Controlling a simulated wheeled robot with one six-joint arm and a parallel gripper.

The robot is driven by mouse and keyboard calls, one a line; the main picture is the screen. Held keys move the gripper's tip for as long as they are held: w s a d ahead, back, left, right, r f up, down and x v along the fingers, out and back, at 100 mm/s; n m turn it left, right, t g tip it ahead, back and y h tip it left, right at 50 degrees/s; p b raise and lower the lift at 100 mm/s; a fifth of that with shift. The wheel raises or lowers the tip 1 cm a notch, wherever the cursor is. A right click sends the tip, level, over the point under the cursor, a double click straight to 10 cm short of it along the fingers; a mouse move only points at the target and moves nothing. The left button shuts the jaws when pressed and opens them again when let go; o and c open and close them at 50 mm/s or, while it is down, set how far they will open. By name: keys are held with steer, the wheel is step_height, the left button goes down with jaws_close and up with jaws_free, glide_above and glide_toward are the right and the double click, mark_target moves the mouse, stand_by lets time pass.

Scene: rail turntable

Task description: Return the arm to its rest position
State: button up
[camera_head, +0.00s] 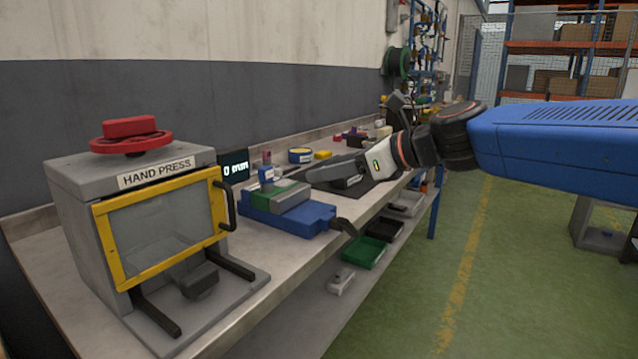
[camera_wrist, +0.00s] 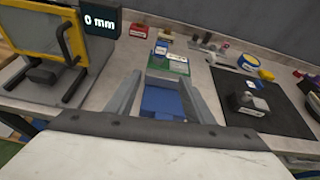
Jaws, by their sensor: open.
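My gripper (camera_head: 314,174) extends from my blue arm over the workbench, to the right of a blue fixture (camera_head: 290,219) with a grey and green top. In the wrist view, the two grey fingers of my gripper (camera_wrist: 163,84) are wide apart. The blue fixture (camera_wrist: 162,101) shows between and beyond them, with nothing held. A small blue block (camera_head: 267,175) stands on the fixture's top. I cannot tell the exact height of the fingers above the bench.
A hand press (camera_head: 72,217) with a yellow-framed door stands at the left. A display (camera_wrist: 100,18) reads 0 mm. A black mat (camera_wrist: 290,118) bears a grey device (camera_wrist: 247,103). Small parts line the bench's back. Bins, including a green one (camera_head: 363,253), sit below.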

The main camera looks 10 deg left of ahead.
steer(key=s+d+f+n+h, duration=0.4)
steer(key=s+d+f+n, duration=0.3)
steer(key=d, duration=0.6)
steer(key=s+d+f+n+h, duration=0.4)
steer(key=s+d+f+n, duration=0.3)
steer(key=d+f, duration=0.5)
steer(key=s+d+f+n+h, duration=0.4)
steer(key=s+d+f+n, duration=0.3)
steer(key=d, duration=0.7)
step_height(320, 180, down, 3)
steer(key=shift+s+r+n+g+h, duration=0.2)
steer(key=shift+s+n+g+h, duration=0.1)
steer(key=shift+s, duration=0.75)
